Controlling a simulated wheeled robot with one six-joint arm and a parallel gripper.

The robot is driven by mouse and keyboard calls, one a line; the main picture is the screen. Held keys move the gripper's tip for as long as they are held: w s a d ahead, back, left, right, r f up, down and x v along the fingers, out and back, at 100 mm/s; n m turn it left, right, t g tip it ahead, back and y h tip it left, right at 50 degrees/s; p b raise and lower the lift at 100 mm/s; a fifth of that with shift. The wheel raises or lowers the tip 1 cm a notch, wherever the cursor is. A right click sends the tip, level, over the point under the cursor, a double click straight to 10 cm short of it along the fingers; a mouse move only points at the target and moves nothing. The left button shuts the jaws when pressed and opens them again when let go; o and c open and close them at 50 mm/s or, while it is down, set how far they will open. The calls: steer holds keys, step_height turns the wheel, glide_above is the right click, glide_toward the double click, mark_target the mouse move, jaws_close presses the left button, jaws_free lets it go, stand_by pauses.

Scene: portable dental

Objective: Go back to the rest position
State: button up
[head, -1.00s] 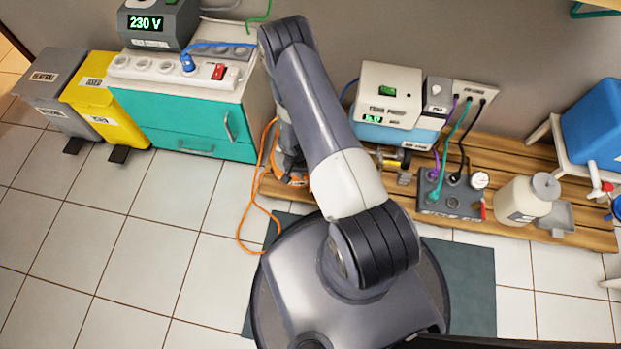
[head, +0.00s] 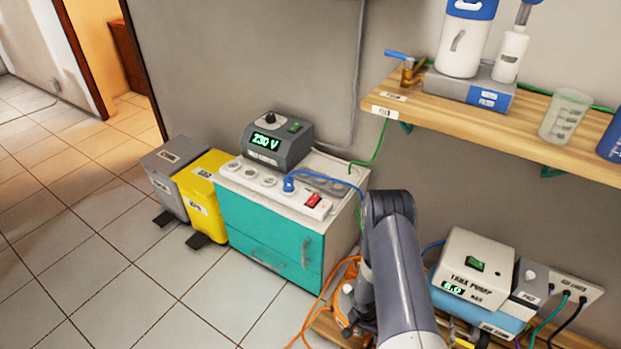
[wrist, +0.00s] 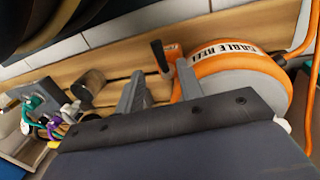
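My gripper (wrist: 160,80) shows in the wrist view with its two grey fingers apart and nothing seen between them. Beyond the fingertips is an orange cable reel (wrist: 243,88) with a label and a black crank handle. I cannot tell how far the handle is from the fingers. In the head view my arm hangs at the lower right, and it hides my gripper. Part of the orange reel (head: 345,306) shows left of the arm, beside the teal cabinet.
The teal cabinet (head: 262,238) carries a 230 V unit (head: 278,143) and a socket strip. Yellow (head: 204,192) and grey (head: 163,178) bins stand left of it. A pump box (head: 474,267) is right of my arm. A wall shelf (head: 440,108) overhangs. Floor at left is clear.

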mark_target(372, 344)
steer(key=f, duration=0.1)
steer(key=f+b, duration=0.1)
steer(key=f, duration=0.3)
steer(key=shift+s+d, duration=0.25)
steer(key=shift+d, duration=0.15)
steer(key=shift+r, duration=0.15)
step_height(372, 344, up, 11)
steer(key=w+a+p, duration=0.1)
steer(key=a+p, duration=0.1)
steer(key=p, duration=0.2)
steer(key=f+b, duration=0.1)
steer(key=f, duration=0.2)
steer(key=d+f+b, duration=0.1)
steer(key=f+b, duration=0.1)
steer(key=f, duration=0.2)
steer(key=s+d+f+b, duration=0.1)
steer(key=f, duration=0.3)
steer(key=shift+f+b, duration=0.2)
steer(key=shift+b, duration=0.1)
steer(key=shift+s+d+r+n+p, duration=0.15)
steer(key=shift+n+p, duration=0.15)
steer(key=shift+n, duration=0.2)
steer(key=shift+s+d+n, duration=0.2)
steer(key=shift+d+n, duration=0.05)
steer(key=shift+n, duration=0.85)
steer(key=shift+t, duration=0.3)
